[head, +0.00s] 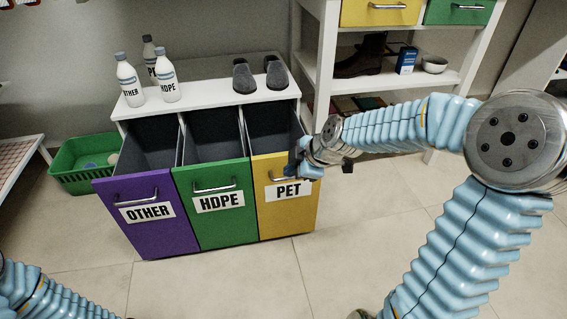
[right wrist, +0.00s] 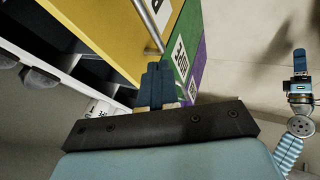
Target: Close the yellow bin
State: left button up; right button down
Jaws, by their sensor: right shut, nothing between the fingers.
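The yellow bin (head: 285,215), marked PET, is the right one of three pull-out bins. It stands open, with its dark inside showing behind the front. Its metal handle (head: 275,181) is partly covered by my right gripper (head: 300,168). That gripper is shut and empty, at the top right of the yellow front. In the right wrist view its blue fingers (right wrist: 157,85) are together, close to the yellow front (right wrist: 105,30) and the handle end; contact cannot be told. My left gripper (right wrist: 299,62) shows small in the right wrist view, its jaws unclear.
The purple OTHER bin (head: 150,222) and green HDPE bin (head: 215,220) are also open. Bottles (head: 128,80) and grey shoes (head: 243,77) stand on the white cabinet top (head: 205,90). A green basket (head: 85,165) is at left, a shelf (head: 385,82) behind. Floor in front is clear.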

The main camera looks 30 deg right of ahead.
aim_at(278, 165)
jog(key=shift+x, duration=1.15)
jog(key=shift+w+d, duration=0.15)
jog(key=shift+w, duration=0.45)
jog(key=shift+w+d, duration=0.15)
jog(key=shift+w, duration=0.4)
jog(key=shift+w+d+b, duration=0.25)
jog(key=shift+w+b, duration=0.05)
jog(key=shift+w, duration=0.4)
pick_arm(q)
jog(key=shift+f, duration=0.5)
